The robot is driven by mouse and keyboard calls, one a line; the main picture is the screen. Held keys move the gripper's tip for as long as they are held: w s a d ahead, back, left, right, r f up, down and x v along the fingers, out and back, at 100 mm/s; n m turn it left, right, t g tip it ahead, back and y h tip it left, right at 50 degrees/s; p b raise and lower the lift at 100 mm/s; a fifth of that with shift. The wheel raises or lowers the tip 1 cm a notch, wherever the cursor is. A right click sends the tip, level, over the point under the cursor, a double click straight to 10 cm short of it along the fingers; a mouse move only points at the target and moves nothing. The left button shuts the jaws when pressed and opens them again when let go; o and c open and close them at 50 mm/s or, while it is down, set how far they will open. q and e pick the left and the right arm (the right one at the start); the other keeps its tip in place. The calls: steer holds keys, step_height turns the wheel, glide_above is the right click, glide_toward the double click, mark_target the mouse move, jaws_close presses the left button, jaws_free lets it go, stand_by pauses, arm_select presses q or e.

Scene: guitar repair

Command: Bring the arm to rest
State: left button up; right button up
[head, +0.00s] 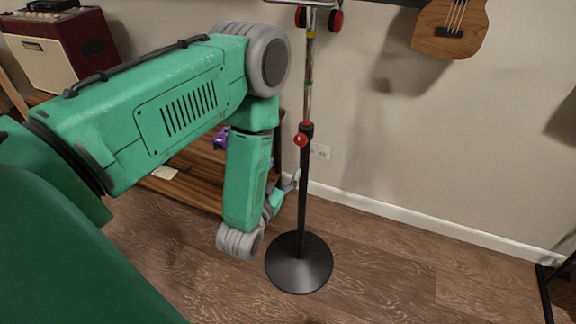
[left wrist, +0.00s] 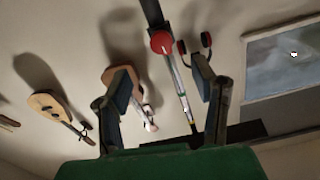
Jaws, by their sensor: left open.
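My left arm, green with grey joints, reaches in from the left in the head view and bends down at the elbow. My left gripper (head: 284,192) is partly hidden behind its own forearm, close to the left side of a black stand's pole (head: 303,205). In the left wrist view the two fingers of the left gripper (left wrist: 161,85) are spread apart, with nothing held between them. The stand's pole and red knob (left wrist: 162,42) show beyond the fingers. I cannot tell whether the gripper touches the pole. My right gripper is in neither view.
The stand's round base (head: 299,272) rests on the wooden floor. A wooden shelf (head: 190,186) with a purple item (head: 220,138) is behind my arm. An amplifier (head: 52,45) stands at the left. A small guitar (head: 450,30) hangs on the wall. Floor at the right is mostly clear.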

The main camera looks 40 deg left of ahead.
arm_select(q)
steer(key=s+d+f+m+g+h, duration=0.1)
steer(key=s+d+f+g+h, duration=0.35)
steer(key=s+f+g, duration=0.55)
steer(key=s+d+f+g, duration=0.2)
steer(key=s+g, duration=0.4)
steer(key=s, duration=1.1)
steer(key=shift+m+g, duration=0.3)
steer(key=shift+m, duration=0.1)
